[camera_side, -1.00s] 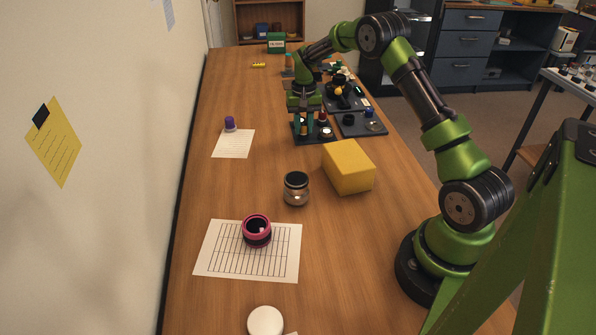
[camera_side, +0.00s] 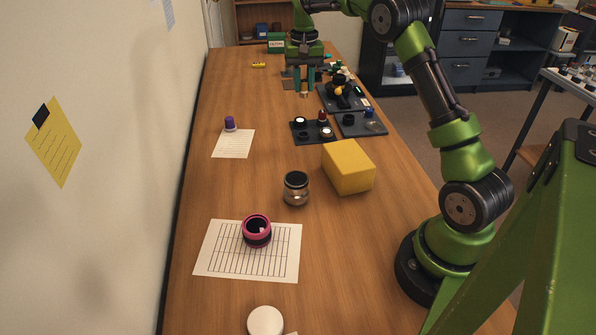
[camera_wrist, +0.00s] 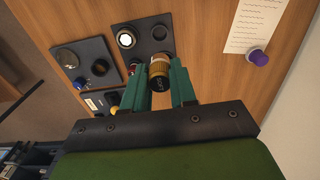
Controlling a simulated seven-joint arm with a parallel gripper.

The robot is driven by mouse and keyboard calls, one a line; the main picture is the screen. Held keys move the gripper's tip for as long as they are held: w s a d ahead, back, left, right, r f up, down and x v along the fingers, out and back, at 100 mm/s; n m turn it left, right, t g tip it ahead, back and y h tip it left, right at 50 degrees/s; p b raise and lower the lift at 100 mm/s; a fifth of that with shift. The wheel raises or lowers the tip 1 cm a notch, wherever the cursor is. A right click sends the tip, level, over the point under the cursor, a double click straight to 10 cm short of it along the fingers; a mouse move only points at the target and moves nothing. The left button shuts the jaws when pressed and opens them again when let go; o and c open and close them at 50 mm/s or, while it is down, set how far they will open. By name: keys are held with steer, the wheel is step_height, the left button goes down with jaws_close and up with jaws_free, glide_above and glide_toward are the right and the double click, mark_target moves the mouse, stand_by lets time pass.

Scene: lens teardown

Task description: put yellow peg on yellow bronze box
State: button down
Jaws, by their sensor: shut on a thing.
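My gripper (camera_side: 304,88) is shut on a small bronze-yellow cylinder (camera_wrist: 160,72) with a black end, seen between the green fingers in the wrist view. In the side view its lower end (camera_side: 304,95) shows below the fingertips, apparently raised above the table. I cannot tell for sure that it is the yellow peg. A plain yellow box (camera_side: 347,166) sits on the table, well nearer the side camera than my gripper. A small yellow piece (camera_side: 338,91) shows on the far dark tray, and another yellow thing (camera_side: 259,65) lies at the table's far left.
Dark trays with lens parts (camera_side: 300,135) (camera_side: 360,124) stand between my gripper and the box. A dark-lidded jar (camera_side: 296,189) stands left of the box. A purple-capped bottle (camera_side: 230,124) stands by a paper. A pink-black ring (camera_side: 256,231) rests on a gridded sheet.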

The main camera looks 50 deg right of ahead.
steer(key=s+a+r, duration=0.3)
steer(key=s+r, duration=0.1)
steer(key=s, duration=0.4)
steer(key=s+a+r, duration=0.4)
steer(key=s, duration=0.3)
steer(key=s+a+f, duration=0.4)
steer(key=s+f, duration=0.1)
steer(key=s, duration=0.4)
steer(key=s+a+f, duration=0.3)
steer(key=s+f, duration=0.2)
steer(key=s, duration=0.4)
glide_above(348, 155)
steer(key=shift+s+f, duration=0.15)
steer(key=shift+f, duration=2.2)
